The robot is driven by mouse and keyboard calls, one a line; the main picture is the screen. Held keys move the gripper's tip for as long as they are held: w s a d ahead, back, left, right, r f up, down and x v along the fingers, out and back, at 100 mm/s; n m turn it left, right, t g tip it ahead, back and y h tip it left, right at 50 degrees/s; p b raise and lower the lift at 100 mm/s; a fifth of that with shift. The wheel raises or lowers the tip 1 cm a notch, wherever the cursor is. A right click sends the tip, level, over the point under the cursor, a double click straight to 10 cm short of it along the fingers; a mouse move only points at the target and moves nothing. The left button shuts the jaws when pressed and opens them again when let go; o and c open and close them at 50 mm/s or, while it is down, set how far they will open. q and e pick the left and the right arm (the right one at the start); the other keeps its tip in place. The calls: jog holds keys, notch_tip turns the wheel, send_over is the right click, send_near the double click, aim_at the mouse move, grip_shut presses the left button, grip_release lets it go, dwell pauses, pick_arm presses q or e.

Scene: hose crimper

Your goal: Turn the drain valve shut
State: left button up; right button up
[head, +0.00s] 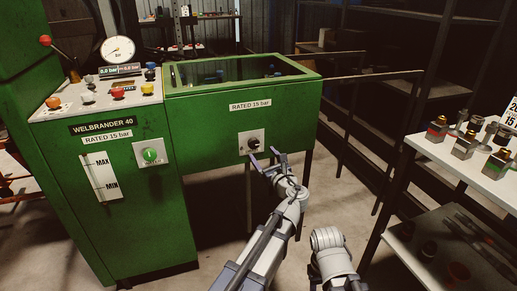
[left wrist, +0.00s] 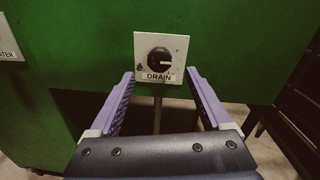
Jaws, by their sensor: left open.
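The drain valve is a round black knob on a white square plate, on the front of the green tank (head: 215,125). The knob (head: 253,144) shows just beyond my left gripper (head: 268,161) in the head view. In the left wrist view the knob (left wrist: 160,61) sits above a "DRAIN" label, its white pointer mark lying roughly level toward the right. My left gripper (left wrist: 160,92) is open and empty, its two purple fingers spread below and either side of the plate, apart from the knob. My right gripper does not show.
The green cabinet (head: 128,215) at left carries a gauge (head: 117,50), coloured knobs and a green button (head: 150,155). A table (head: 463,172) with several metal fittings stands at right. Dark shelving (head: 440,60) is behind. A leg and open floor lie below the tank.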

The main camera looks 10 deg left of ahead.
aim_at(255, 144)
pick_arm(q)
jog(key=x, duration=0.7)
jog(key=shift+w+a, duration=0.15)
grip_shut()
dwell(0.6)
